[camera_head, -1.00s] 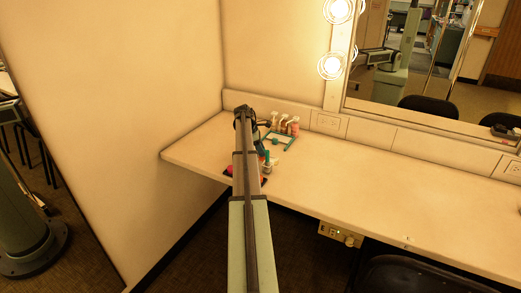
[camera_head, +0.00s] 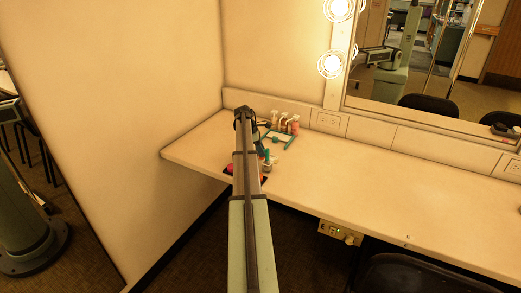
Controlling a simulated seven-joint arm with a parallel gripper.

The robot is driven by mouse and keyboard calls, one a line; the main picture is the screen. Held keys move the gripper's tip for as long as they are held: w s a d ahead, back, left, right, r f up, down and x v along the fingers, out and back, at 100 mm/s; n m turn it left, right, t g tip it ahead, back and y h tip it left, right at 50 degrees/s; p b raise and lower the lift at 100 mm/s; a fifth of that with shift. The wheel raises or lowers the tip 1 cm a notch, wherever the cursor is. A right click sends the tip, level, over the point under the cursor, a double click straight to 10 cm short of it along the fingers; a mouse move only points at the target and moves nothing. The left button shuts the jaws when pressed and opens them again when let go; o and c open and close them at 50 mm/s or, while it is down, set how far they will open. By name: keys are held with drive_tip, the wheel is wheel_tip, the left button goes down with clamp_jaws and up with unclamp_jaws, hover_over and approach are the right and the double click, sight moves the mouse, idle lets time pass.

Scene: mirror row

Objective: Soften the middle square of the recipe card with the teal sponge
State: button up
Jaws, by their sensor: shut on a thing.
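My arm reaches over the counter, and my gripper (camera_head: 261,150) shows only in part behind my own arm link, at its right side. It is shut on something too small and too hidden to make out. A small upright teal piece (camera_head: 267,155) shows just beside it; I cannot tell whether it is the sponge. A teal-edged frame (camera_head: 289,143) with a pale inside lies on the counter behind and to the right. I cannot pick out the recipe card or its middle square for sure.
Several small bottles (camera_head: 284,124) stand behind the teal frame near the back wall. A dark tray (camera_head: 262,178) with a pink-red item sits near the front edge, partly behind my arm. The counter (camera_head: 380,190) to the right is clear. A mirror (camera_head: 440,70) is above.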

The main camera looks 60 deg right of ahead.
drive_tip(key=shift+a+f, duration=0.1)
drive_tip(key=shift+a, duration=1.85)
drive_tip(key=shift+d, duration=0.35)
drive_tip(key=shift+d, duration=0.1)
drive_tip(key=shift+w+d, duration=0.1)
drive_tip(key=shift+d, duration=1.65)
drive_tip(key=shift+a, duration=1.4)
drive_tip(key=shift+a, duration=0.1)
